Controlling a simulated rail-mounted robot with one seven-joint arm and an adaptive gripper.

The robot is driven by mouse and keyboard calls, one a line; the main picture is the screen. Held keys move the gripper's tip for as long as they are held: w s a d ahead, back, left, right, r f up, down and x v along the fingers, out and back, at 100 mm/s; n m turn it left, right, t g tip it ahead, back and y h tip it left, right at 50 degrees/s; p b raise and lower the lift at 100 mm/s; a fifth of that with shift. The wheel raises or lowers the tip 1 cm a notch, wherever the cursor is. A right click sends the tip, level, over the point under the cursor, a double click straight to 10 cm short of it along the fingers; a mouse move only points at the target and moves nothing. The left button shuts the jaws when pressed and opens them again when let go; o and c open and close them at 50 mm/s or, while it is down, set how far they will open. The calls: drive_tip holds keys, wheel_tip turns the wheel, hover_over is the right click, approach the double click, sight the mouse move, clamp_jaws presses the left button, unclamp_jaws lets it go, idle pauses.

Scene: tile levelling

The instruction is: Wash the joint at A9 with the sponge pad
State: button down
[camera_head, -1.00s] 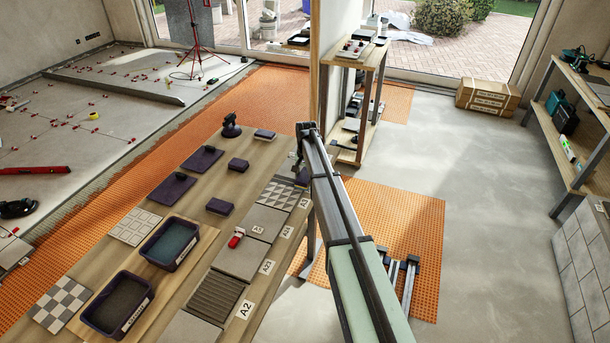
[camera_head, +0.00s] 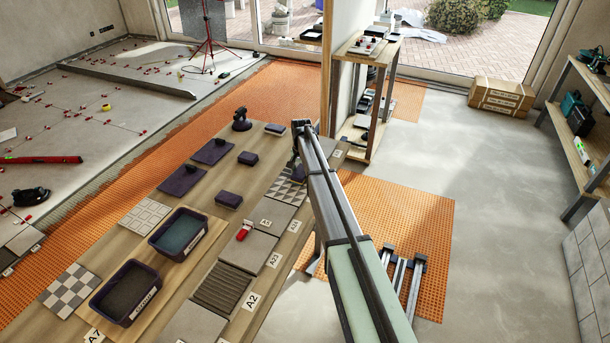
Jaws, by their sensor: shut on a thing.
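My gripper (camera_head: 294,160) hangs at the far end of my arm, over the right side of the long wooden bench, near the patterned tiles. It is shut on a small dark block that looks like the sponge pad. The arm and gripper hide most of it, and I cannot tell whether it touches anything. No A9 label or joint can be made out. Labels A2 (camera_head: 252,301), A23 (camera_head: 273,259) and A7 (camera_head: 95,336) can be read on the bench.
Similar dark pads (camera_head: 229,200) lie on the bench (camera_head: 190,258). Two dark tubs (camera_head: 125,292) stand at its left side. A shelf unit (camera_head: 370,100) stands beyond my gripper. Concrete floor (camera_head: 490,210) at right is clear.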

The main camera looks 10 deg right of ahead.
drive_tip(key=shift+w+a, duration=0.95)
drive_tip(key=shift+a, duration=0.2)
drive_tip(key=shift+w+a, duration=0.9)
drive_tip(key=shift+a, duration=0.3)
drive_tip(key=shift+w+a, duration=0.95)
drive_tip(key=shift+a, duration=0.2)
drive_tip(key=shift+s+d, duration=0.3)
drive_tip(key=shift+s, duration=0.15)
drive_tip(key=shift+s+d, duration=1.45)
drive_tip(key=shift+d, duration=0.4)
drive_tip(key=shift+s+d, duration=1.4)
drive_tip(key=shift+d, duration=0.5)
drive_tip(key=shift+s+d, duration=1.45)
drive_tip(key=shift+d, duration=0.4)
drive_tip(key=r, duration=0.2)
drive_tip(key=shift+w+r+p, duration=0.2)
drive_tip(key=shift+r+p, duration=0.1)
wheel_tip(320, 180, up, 6)
drive_tip(key=shift+f+p, duration=0.2)
drive_tip(key=shift+p, duration=0.85)
drive_tip(key=shift+a+f, duration=0.1)
drive_tip(key=shift+f, duration=0.05)
